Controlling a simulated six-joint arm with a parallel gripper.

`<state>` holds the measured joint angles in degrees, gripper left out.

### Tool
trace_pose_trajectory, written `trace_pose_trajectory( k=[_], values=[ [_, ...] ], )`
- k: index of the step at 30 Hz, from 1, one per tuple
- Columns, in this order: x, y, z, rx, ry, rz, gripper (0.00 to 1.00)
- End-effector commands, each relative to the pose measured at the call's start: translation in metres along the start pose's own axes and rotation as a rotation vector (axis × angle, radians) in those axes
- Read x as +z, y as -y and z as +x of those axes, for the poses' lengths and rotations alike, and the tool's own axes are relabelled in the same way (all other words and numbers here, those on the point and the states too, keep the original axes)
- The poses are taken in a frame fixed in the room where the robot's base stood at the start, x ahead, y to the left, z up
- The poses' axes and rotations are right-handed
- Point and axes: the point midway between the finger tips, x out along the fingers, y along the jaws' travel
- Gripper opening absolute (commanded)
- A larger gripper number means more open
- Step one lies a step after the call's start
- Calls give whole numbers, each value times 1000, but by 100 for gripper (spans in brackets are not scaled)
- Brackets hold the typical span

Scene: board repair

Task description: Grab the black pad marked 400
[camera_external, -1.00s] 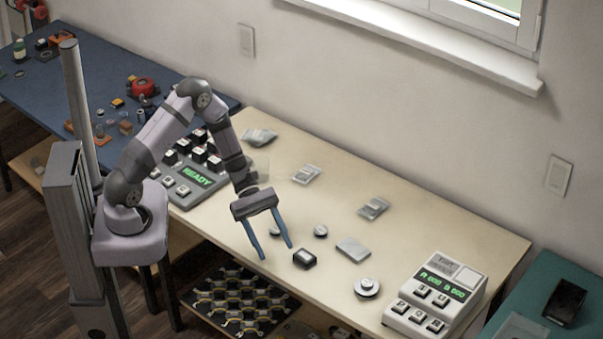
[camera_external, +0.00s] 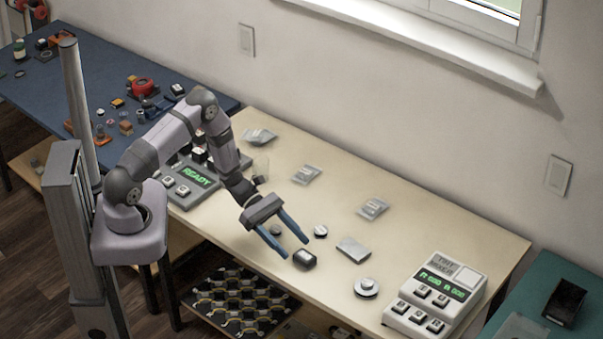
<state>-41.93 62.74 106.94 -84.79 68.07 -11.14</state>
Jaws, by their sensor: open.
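A small dark block with a pale grey top (camera_external: 304,259) lies on the cream table near its front edge. I cannot read a 400 on it, so I cannot tell if it is the marked pad. My gripper (camera_external: 296,248) is open and empty, its two blue fingers slanting down to the right. The fingertips are just behind and left of the block, close to it; touching cannot be told. A small round piece (camera_external: 275,230) shows between the fingers. A black box-like item (camera_external: 565,302) lies on the teal table at the right, with no readable mark.
A small round disc (camera_external: 320,231) and a silvery packet (camera_external: 353,250) lie close by. A larger round disc (camera_external: 366,288) and a white keypad device (camera_external: 436,296) stand to the right. More packets (camera_external: 306,175) lie behind. The table's back right is clear.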

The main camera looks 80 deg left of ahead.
Motion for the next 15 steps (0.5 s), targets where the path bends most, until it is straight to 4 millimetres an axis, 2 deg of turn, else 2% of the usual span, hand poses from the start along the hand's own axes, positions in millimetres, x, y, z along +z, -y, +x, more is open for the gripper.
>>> trace_pose_trajectory(
  k=[9,15],
  values=[
    [2,1,38,-5,0,1,55],
    [1,0,48,-2,-1,1,55]
  ],
)
